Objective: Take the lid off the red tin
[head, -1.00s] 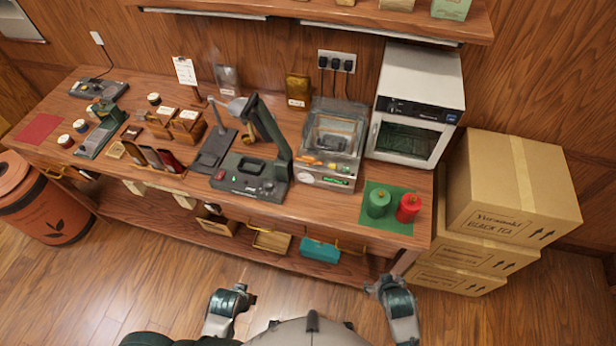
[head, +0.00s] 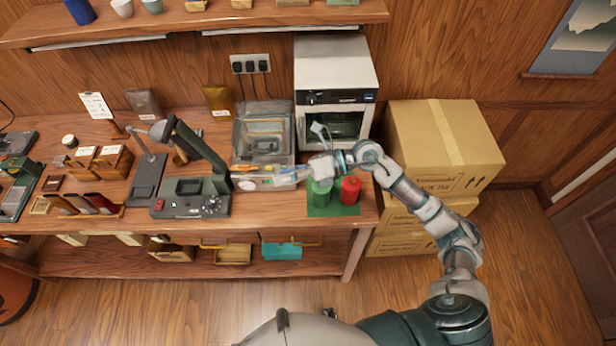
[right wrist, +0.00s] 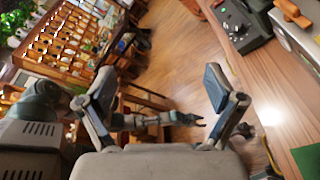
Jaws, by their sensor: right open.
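The red tin (head: 350,190) stands upright on a green mat (head: 332,209) near the right end of the table, with its red lid on. A green tin (head: 319,193) stands just left of it. My right gripper (head: 308,155) is open and empty above and behind the green tin, up and left of the red tin. Its two spread fingers show in the right wrist view (right wrist: 160,95), with only floor and room between them. The right wrist view shows a corner of the mat but neither tin. My left gripper (right wrist: 192,118) appears small there, its jaws unclear.
A clear-lidded machine (head: 263,130) and a white oven (head: 336,80) stand close behind the right gripper. A dark green device (head: 190,195) stands further left. Cardboard boxes (head: 440,150) are stacked right of the table. A shelf (head: 190,22) runs above.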

